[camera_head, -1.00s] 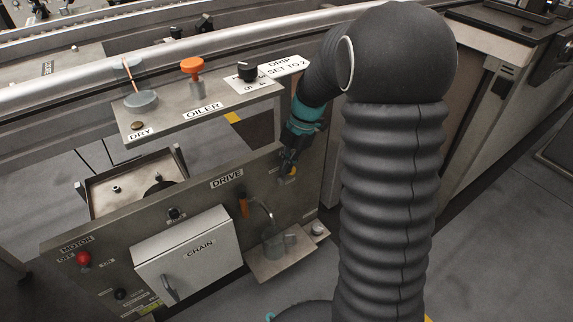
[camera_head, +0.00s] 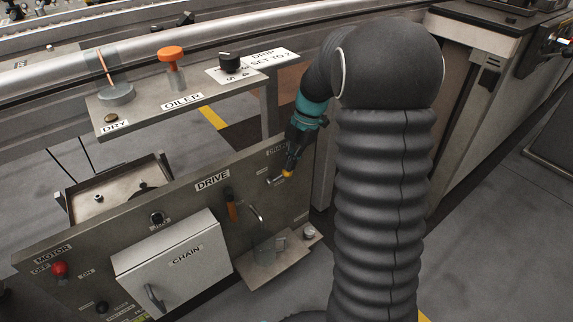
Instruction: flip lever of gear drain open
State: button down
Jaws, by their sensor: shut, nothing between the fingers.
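A grey panel (camera_head: 195,215) marked DRIVE stands in front of me. My gripper (camera_head: 289,168) points down at the panel's upper right, close to a small silver fitting (camera_head: 274,181) below a partly hidden label that seems to read DRAIN (camera_head: 278,149). A clear cup (camera_head: 265,251) stands below the spout.
A white CHAIN box (camera_head: 175,262) and a red MOTOR knob (camera_head: 59,269) sit at the panel's left. An OILER shelf (camera_head: 185,105) with an orange knob (camera_head: 171,57) is above. A small ledge (camera_head: 285,267) juts out under the spout. My own arm covers the right of the panel's surroundings.

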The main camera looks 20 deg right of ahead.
jog(key=shift+w+d+f, duration=0.1)
jog(key=shift+d+f, duration=0.2)
jog(key=shift+r, duration=0.1)
dwell(0.5)
jog(key=w+d+r+p, duration=0.1)
jog(key=d+r+p, duration=0.1)
jog(key=d+r, duration=0.6)
jog(key=shift+w+r+p, duration=0.15)
jog(key=shift+r+p, duration=0.05)
jog(key=shift+p, duration=0.15)
dwell(0.4)
